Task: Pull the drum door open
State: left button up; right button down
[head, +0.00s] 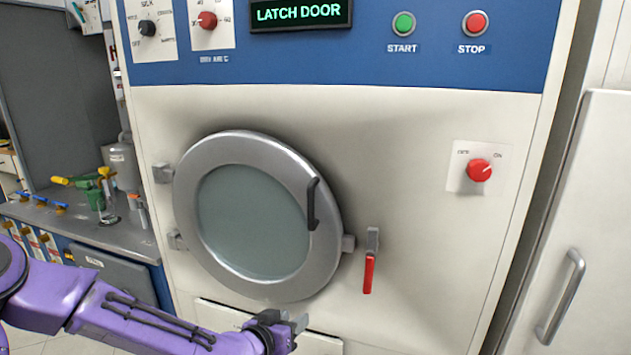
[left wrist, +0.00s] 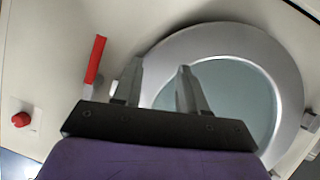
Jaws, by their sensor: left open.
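The round drum door (head: 252,220) has a silver ring and greenish glass, and looks shut against the white machine front. Its hinges are on the left, and a black bar handle (head: 313,204) is on its right side. A red latch lever (head: 369,272) hangs down to the right of the door. My left gripper (head: 299,322) is open and empty, below the door's lower right edge and apart from the handle. In the left wrist view my open fingers (left wrist: 159,75) point toward the door (left wrist: 222,38), with the red lever (left wrist: 95,60) beside them; I cannot make out the handle there. My right gripper is not in view.
A red knob (head: 480,170) sits on the right of the front. A counter (head: 120,235) with bottles stands left, and a white cabinet (head: 595,220) right. The space before the door is clear.

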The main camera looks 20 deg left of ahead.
aim_at(309, 205)
pick_arm(q)
jog(key=w+a+r+m+t+h+p, duration=0.1)
jog(key=w+r+m+t, duration=0.1)
jog(key=r, duration=0.9)
jog(key=w+a+r+m+t+p, duration=0.1)
jog(key=w+r+t, duration=0.15)
jog(key=r, duration=0.85)
jog(key=x, duration=0.4)
jog(key=p+x, duration=0.1)
jog(key=x, duration=0.4)
jog(key=shift+s+d+f+p, duration=0.1)
jog(key=shift+d+p, duration=0.1)
jog(key=shift+p, duration=0.1)
jog(key=shift+w+d, duration=0.1)
jog(key=shift+w, duration=0.35)
grip_shut()
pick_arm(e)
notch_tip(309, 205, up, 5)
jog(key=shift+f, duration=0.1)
